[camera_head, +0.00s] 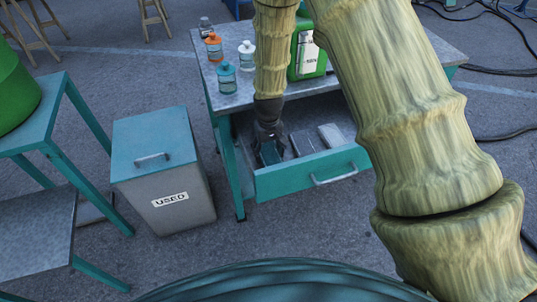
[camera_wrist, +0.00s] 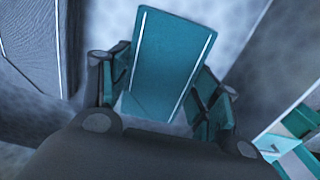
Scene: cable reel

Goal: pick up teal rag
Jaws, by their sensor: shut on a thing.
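The teal rag (camera_wrist: 168,60) is a folded block with pale stripes along its edges, seen between the two fingers in the wrist view. My gripper (camera_wrist: 165,100) is shut on it, one finger at each side. In the head view my gripper (camera_head: 268,140) points down into the open drawer (camera_head: 312,172) at its left end. The rag (camera_head: 269,153) shows there only as a small dark teal patch, partly hidden by the fingers. I cannot tell whether it touches the drawer floor.
Grey folded pieces (camera_head: 305,143) lie in the drawer right of my gripper. On the workbench (camera_head: 390,50) stand small bottles (camera_head: 227,76) and a green canister (camera_head: 309,58). A lidded bin marked USED (camera_head: 165,185) stands left of the drawer; a teal-framed stand (camera_head: 35,215) is farther left.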

